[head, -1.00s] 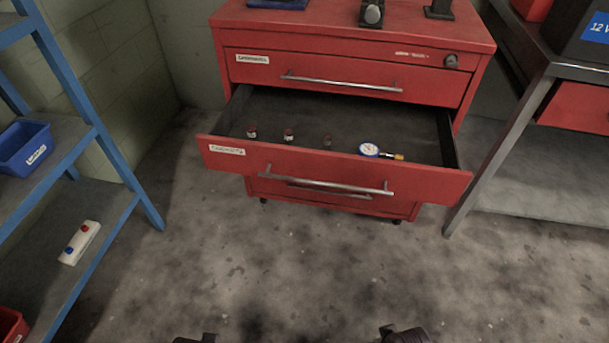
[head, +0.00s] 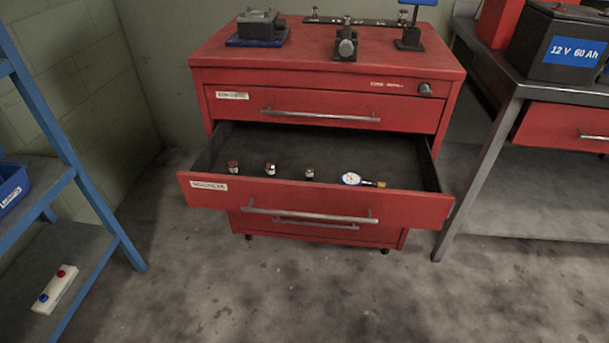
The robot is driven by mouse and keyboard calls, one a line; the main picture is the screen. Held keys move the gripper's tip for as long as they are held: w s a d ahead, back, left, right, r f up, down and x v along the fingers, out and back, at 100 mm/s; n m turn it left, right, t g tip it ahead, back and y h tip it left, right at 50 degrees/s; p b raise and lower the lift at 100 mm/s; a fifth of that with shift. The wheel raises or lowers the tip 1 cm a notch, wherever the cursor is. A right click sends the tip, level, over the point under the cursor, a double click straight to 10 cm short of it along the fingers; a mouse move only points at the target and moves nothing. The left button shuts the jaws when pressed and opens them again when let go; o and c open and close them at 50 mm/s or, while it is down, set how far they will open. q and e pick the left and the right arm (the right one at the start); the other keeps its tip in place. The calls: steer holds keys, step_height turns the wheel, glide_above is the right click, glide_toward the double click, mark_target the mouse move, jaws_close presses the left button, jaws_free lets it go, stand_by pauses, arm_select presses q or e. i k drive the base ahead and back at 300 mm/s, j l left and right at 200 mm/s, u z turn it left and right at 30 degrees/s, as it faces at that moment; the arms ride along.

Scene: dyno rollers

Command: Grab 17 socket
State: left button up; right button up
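The drawer's label (head: 209,186) is blurred. Neither of my grippers shows in the head view now.
The cabinet top (head: 300,58) carries a grey block on a blue base and dark fixtures. A blue shelf rack (head: 75,175) stands at the left. A metal bench (head: 485,130) with a 12 V battery (head: 560,50) stands at the right. The floor in front is clear.

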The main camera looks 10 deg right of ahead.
mark_target(272, 169)
steer(key=j+z, duration=0.5)
steer(key=j, duration=0.85)
steer(key=u, duration=0.15)
steer(key=k, duration=0.05)
